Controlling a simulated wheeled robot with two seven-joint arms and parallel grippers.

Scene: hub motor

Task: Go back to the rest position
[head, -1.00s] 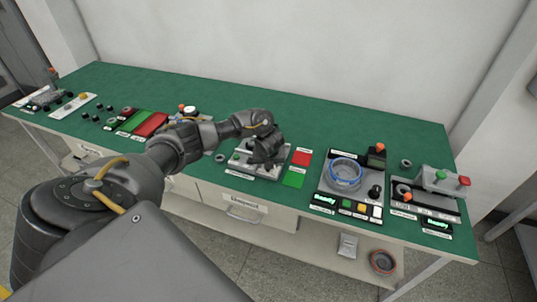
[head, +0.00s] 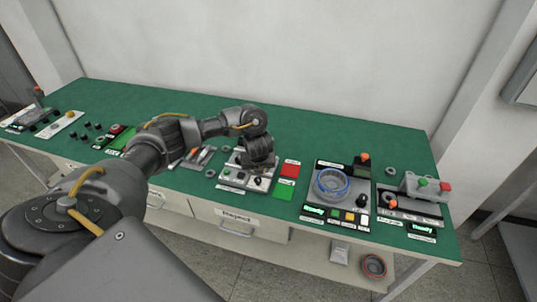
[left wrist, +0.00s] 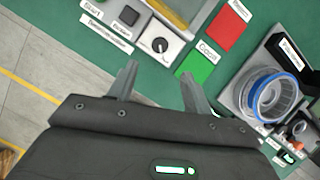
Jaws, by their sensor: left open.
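My left gripper (head: 259,160) is in the head view above the demagnetizer-like station (head: 232,176) with its knob and buttons. In the left wrist view its two fingers (left wrist: 158,72) are apart with nothing between them. The station's knob panel (left wrist: 160,45) lies beyond the fingertips. My left arm reaches across the bench from the lower left. My right gripper is in neither view.
Red (head: 290,170) and green (head: 284,191) pads lie right of the station. Further right are a blue-ringed stator unit (head: 331,185) and a grey press station (head: 424,186). The green bench top (head: 330,135) is clear along the back.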

